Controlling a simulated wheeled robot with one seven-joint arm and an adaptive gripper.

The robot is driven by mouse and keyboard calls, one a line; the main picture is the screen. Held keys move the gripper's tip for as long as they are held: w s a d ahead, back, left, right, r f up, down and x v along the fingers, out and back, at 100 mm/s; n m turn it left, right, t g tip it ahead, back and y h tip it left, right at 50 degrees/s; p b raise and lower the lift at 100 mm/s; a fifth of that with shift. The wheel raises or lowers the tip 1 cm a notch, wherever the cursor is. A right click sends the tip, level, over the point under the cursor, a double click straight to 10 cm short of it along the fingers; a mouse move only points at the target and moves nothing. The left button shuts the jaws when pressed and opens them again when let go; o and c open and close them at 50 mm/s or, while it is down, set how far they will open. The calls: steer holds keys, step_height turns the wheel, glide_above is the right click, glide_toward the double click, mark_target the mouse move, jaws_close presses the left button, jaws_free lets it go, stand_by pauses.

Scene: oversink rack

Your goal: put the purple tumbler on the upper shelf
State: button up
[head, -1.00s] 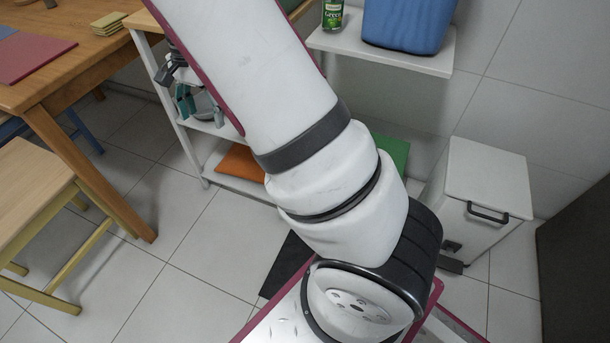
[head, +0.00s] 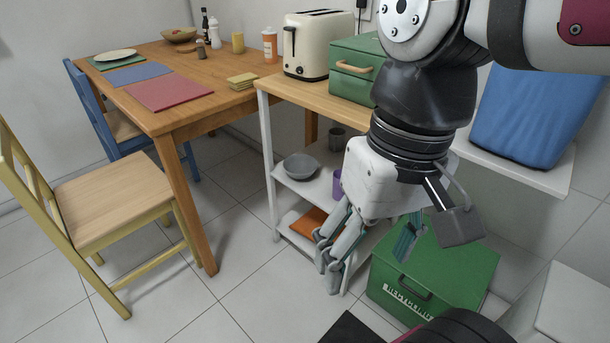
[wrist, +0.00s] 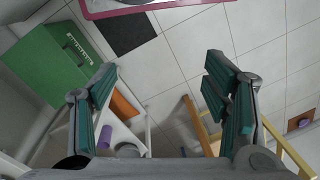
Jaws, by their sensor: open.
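The purple tumbler (head: 337,184) stands on the white middle shelf (head: 312,190) of the shelf unit, partly hidden behind my gripper. In the wrist view the tumbler (wrist: 105,137) shows at lower left, beside my left-hand finger. My gripper (head: 368,262) is open and empty, in front of the shelf unit and pointing down; its spread fingers also show in the wrist view (wrist: 160,80). The unit's wooden top (head: 305,93) is above the middle shelf. The orange item (head: 309,222) is on the low shelf.
A grey bowl (head: 300,166) and a dark grey cup (head: 337,139) share the middle shelf. A toaster (head: 318,45) and green bread box (head: 352,72) stand on the top. A green recycling box (head: 450,270) is on the floor at right. A wooden chair (head: 110,200) stands left; floor between is clear.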

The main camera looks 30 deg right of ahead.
steer(key=s, duration=0.2)
steer(key=s+f+n+h, duration=0.1)
steer(key=shift+s+d, duration=0.35)
stand_by(0.4)
step_height(320, 180, up, 31)
steer(key=t+p, duration=0.4)
steer(key=p, duration=2.5)
steer(key=shift+d+f, duration=0.2)
steer(key=shift+d, duration=0.05)
